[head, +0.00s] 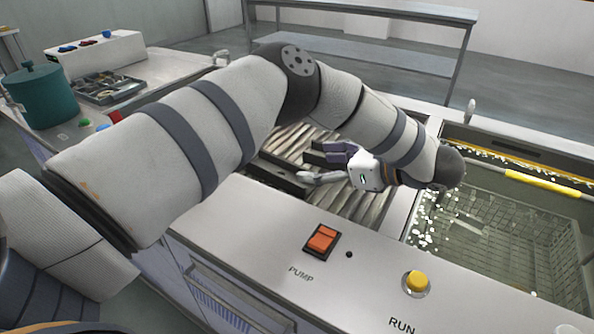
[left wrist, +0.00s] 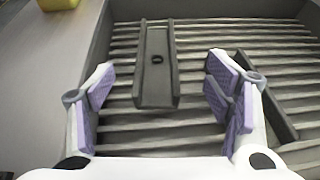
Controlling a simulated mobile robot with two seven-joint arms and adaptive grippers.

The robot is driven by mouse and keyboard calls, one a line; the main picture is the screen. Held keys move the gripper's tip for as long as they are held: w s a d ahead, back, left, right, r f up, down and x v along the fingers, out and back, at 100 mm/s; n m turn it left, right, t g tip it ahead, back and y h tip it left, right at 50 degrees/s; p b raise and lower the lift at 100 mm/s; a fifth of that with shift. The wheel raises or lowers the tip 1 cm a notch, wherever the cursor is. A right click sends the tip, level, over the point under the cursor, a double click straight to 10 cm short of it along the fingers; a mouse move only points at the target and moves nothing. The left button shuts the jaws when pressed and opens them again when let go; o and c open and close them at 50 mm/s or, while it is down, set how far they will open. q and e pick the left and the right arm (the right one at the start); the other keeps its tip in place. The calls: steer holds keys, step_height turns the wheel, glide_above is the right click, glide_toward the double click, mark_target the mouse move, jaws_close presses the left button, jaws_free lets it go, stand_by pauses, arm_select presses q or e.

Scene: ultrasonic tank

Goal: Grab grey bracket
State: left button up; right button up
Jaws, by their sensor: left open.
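A grey channel-shaped bracket (left wrist: 156,85) with raised side walls and a dark hole lies on the ribbed floor of a basin. In the left wrist view it lies ahead, between the lines of my left gripper's fingers. In the head view it looks like the dark long piece (head: 276,176) left of the gripper. My left gripper (head: 315,166) is open and empty above the ribbed floor; its purple-padded fingers also show in the wrist view (left wrist: 160,82). Whether the fingers reach down beside the bracket I cannot tell. My right gripper is not in view.
A second dark bar (left wrist: 272,105) lies right of the bracket, partly behind a finger. The front panel carries an orange pump switch (head: 322,238) and a yellow run button (head: 416,282). A water tank with a mesh basket (head: 500,240) is at right. A teal pot (head: 42,95) stands far left.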

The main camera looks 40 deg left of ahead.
arm_select(q)
glide_toward(278, 164)
steer(key=shift+s+a+r, duration=0.2)
steer(key=shift+s+a, duration=0.9)
steer(key=shift+a, duration=0.1)
steer(key=x, duration=0.5)
steer(key=shift+a+f+b, duration=0.15)
steer(key=shift+a+b, duration=0.1)
steer(key=shift+b, duration=0.05)
steer(key=c, duration=1.7)
